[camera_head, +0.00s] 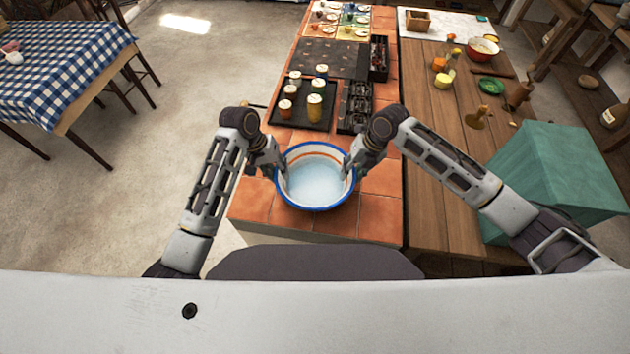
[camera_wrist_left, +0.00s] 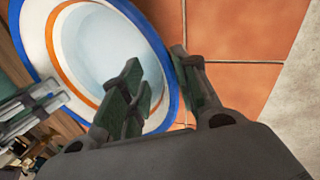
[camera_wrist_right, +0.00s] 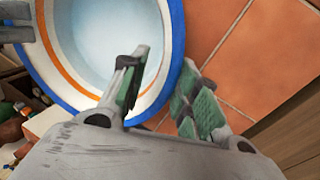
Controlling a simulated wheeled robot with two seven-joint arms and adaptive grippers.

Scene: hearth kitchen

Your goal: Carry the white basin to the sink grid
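The white basin (camera_head: 315,180) has a blue rim and an orange band inside. It is at the near end of the tiled counter, and I cannot tell whether it touches the tiles. My left gripper (camera_head: 279,168) is at its left rim. In the left wrist view, the fingers (camera_wrist_left: 158,62) are apart, one inside the bowl and one outside. My right gripper (camera_head: 348,166) is at the right rim. Its fingers (camera_wrist_right: 163,75) also stand apart on either side of the rim. A black grid-like piece (camera_head: 356,105) lies beyond the basin; I cannot tell if it is the sink grid.
A dark tray (camera_head: 300,116) with several jars stands beyond the basin, left of the black grid. A wooden counter (camera_head: 425,190) adjoins on the right, with a teal box-like block (camera_head: 555,175). A table with a checked cloth (camera_head: 65,60) stands far left. Bare tiles lie around the basin.

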